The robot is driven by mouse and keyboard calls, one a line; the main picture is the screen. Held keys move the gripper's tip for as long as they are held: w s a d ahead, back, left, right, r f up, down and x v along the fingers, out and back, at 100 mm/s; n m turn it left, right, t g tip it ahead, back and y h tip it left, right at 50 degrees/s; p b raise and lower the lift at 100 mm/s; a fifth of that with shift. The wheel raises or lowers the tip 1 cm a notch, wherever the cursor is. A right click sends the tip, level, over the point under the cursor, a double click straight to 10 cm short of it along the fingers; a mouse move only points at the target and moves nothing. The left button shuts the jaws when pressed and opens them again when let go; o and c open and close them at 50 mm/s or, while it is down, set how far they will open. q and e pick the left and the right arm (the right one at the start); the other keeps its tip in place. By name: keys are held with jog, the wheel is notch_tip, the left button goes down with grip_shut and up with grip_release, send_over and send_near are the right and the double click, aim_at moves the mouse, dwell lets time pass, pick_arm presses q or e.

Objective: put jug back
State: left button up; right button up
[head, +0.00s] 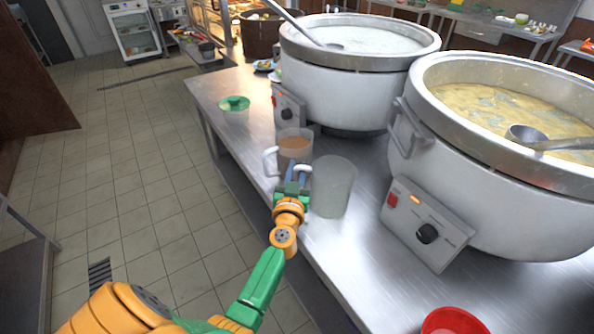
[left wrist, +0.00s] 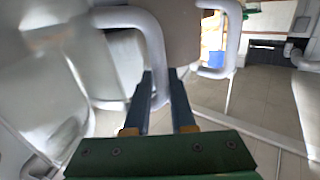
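A translucent, empty-looking jug (head: 332,188) stands upright on the steel counter in the head view. Just behind it stands a jug with brown content (head: 295,148), its pale handle on the left. My left gripper (head: 296,172) is at the left side of the translucent jug, in front of the brown-filled one. In the left wrist view its two fingers (left wrist: 161,88) are at a grey handle (left wrist: 153,45) of the jug on the left, which reaches between the fingertips. Whether they press on it is unclear. Another handle (left wrist: 232,45) is to their right. My right gripper is out of view.
Two large stockpots, one with pale congee (head: 345,88) and one with yellowish congee (head: 490,165), stand close on the right, ladles in them. A green-lidded bowl (head: 234,104) sits near the counter's left edge. A red bowl (head: 453,321) is at the front. Tiled floor lies left.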

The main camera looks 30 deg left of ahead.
pick_arm(q)
jog(key=shift+o, duration=1.3)
jog(key=shift+r, duration=0.3)
jog(key=v, duration=1.2)
jog(key=shift+f+p, duration=0.15)
jog(key=shift+p, duration=0.25)
